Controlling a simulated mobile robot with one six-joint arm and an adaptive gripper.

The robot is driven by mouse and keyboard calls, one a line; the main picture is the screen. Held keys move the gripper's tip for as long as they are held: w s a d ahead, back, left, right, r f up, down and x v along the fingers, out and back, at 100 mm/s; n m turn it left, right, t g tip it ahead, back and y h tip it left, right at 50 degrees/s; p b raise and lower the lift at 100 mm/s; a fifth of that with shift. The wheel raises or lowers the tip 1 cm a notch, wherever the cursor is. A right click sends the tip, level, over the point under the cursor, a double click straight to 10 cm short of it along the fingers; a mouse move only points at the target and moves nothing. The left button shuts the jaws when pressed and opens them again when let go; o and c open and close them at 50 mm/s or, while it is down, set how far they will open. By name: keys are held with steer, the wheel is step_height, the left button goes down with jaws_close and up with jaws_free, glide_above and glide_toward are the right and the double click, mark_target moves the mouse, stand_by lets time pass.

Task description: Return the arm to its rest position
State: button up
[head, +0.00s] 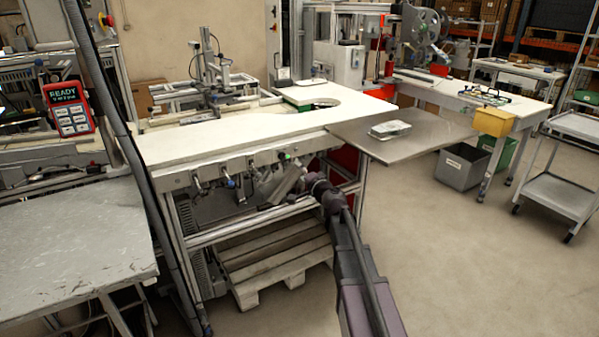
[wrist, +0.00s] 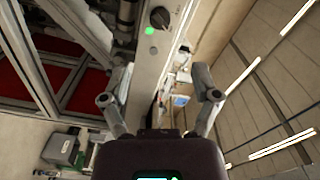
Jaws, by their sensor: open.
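My arm (head: 355,265) reaches up from the bottom of the head view toward the front of the white workbench (head: 240,130). My gripper (head: 284,182) is by the bench's front side, below the top's edge, where it blends with the fittings. In the wrist view my gripper (wrist: 158,97) shows its two grey fingers spread wide apart, with nothing held between them. The bench's front panel with a black knob (wrist: 160,17) and a lit green button (wrist: 150,31) lies just beyond the fingers. Whether any finger touches the panel cannot be told.
A metal plate (head: 440,138) juts out right of the bench, bearing a small clear package (head: 389,130). A wooden pallet (head: 275,262) lies under the bench. A grey table (head: 70,245) stands left. Open floor lies between.

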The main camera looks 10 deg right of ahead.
steer(key=s+a+f+n+g+y, duration=0.1)
steer(key=s+a+f+n+g, duration=0.45)
steer(key=s, duration=0.25)
steer(key=s+a+f+n+g+y, duration=0.1)
steer(key=s+a+f+n+g, duration=0.35)
steer(key=s+f, duration=0.2)
steer(key=s+d+f+g+h, duration=0.3)
steer(key=s+g+h, duration=0.1)
steer(key=s, duration=0.6)
steer(key=s+d+f+g+h, duration=0.3)
steer(key=s+f+h, duration=0.1)
steer(key=s, duration=0.6)
step_height(320, 180, up, 22)
steer(key=p, duration=2.1)
steer(key=shift+w+n, duration=0.3)
steer(key=shift+w, duration=0.05)
